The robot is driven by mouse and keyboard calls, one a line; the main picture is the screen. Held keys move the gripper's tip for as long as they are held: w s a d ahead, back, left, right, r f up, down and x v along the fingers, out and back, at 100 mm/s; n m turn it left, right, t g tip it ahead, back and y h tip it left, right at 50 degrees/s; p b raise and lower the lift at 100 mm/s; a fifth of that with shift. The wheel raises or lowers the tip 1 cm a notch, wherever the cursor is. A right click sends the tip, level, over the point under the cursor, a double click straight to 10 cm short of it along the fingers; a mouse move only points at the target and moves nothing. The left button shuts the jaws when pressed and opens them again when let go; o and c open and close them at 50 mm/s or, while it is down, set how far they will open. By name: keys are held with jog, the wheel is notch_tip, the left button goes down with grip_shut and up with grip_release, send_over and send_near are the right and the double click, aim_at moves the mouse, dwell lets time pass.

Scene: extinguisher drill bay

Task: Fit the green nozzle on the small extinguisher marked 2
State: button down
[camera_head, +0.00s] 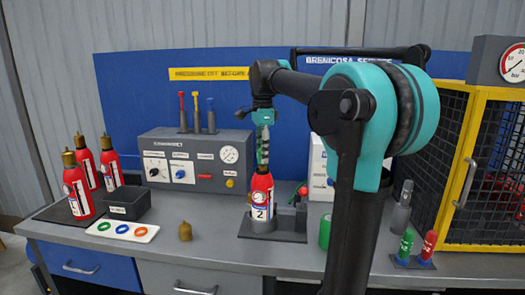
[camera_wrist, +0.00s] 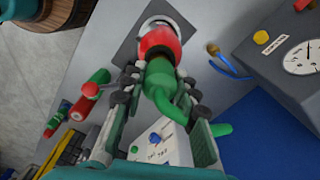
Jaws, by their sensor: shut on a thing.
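The small red extinguisher marked 2 (camera_head: 261,197) stands upright in a grey holder on the bench, its label facing the head camera. My gripper (camera_head: 262,155) points down directly above it. In the wrist view, my gripper (camera_wrist: 162,92) is shut around the green nozzle (camera_wrist: 160,78), whose curved spout sticks out toward the lower right. The nozzle's far end lines up with the red top of the extinguisher (camera_wrist: 160,42). The fingers partly hide the nozzle in the head view. I cannot tell whether the nozzle is seated or just touching.
A grey console (camera_head: 195,160) with a gauge stands behind left. Several brass-topped red extinguishers (camera_head: 78,190), a black bin (camera_head: 128,203), a ring plate (camera_head: 122,231) and a loose brass piece (camera_head: 185,231) are left. A green cylinder (camera_head: 325,232) and yellow-framed cage (camera_head: 468,160) are right.

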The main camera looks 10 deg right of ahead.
jog(key=shift+f, duration=0.15)
jog(key=c, duration=1.1)
grip_release()
notch_tip(320, 180, up, 12)
